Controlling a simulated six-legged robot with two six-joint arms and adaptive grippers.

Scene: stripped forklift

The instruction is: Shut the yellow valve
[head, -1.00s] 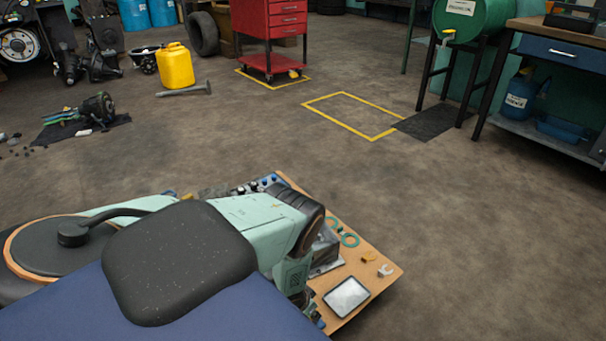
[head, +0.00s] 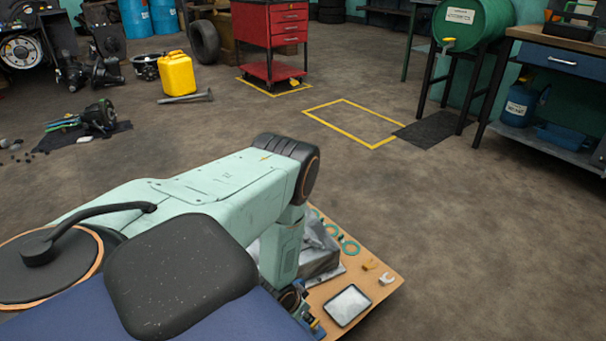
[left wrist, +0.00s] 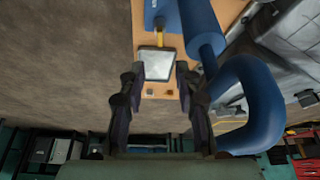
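A narrow yellow piece (left wrist: 159,36) sits against a blue pipe-like part (left wrist: 160,12) in the left wrist view, just beyond my left gripper. It looks like a valve handle, but its shape is partly unclear. My left gripper (left wrist: 159,68) has its two fingers apart, with nothing visibly held between them. In the head view the gripper is mostly hidden low behind my left arm, near a small yellow spot (head: 315,324). My right gripper is out of view.
A wooden board (head: 375,283) bears a white-surfaced tray (head: 347,306), green rings (head: 349,248) and small parts. A thick curved blue tube (left wrist: 262,95) lies close right of the gripper. Open floor lies beyond, before a red cabinet (head: 270,35) and workbench (head: 560,58).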

